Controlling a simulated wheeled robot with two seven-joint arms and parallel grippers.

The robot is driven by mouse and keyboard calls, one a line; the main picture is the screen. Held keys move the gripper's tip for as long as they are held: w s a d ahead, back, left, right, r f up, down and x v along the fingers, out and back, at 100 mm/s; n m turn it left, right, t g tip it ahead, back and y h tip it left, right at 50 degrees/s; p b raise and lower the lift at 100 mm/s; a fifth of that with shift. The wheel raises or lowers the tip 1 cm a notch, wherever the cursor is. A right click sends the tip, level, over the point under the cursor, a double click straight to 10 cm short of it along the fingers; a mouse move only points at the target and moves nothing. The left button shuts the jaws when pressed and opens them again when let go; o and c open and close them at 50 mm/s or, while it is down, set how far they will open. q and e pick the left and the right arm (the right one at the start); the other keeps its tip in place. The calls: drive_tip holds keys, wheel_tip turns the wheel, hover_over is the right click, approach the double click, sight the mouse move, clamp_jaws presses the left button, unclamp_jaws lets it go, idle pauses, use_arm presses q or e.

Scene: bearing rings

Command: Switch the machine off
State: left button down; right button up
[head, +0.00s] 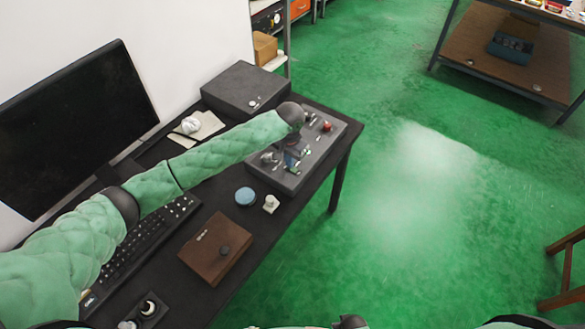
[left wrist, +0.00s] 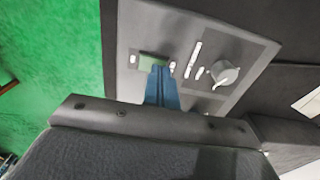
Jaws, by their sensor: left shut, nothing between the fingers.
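The machine is a grey control panel (head: 324,150) at the right end of the dark table. A red button (head: 327,126) shows on its far part, and a silver knob (head: 268,158) on its near part. My left gripper (head: 291,161) is over the panel, partly hidden by my arm. In the left wrist view its blue fingers (left wrist: 162,85) are together and empty, with their tips at a green rectangular switch (left wrist: 153,61). I cannot tell whether they touch it. A grey knob (left wrist: 224,72) and white marks are to the right. My right gripper is not in view.
A dark box (head: 243,85) stands behind the panel. A blue round lid (head: 245,196), a small white part (head: 271,203) and a brown box (head: 216,247) lie in front. A monitor (head: 75,125) and keyboard (head: 140,240) are at left.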

use_arm(q)
drive_tip(key=shift+f, duration=0.2)
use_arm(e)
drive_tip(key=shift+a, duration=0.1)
use_arm(q)
drive_tip(key=shift+f, duration=0.1)
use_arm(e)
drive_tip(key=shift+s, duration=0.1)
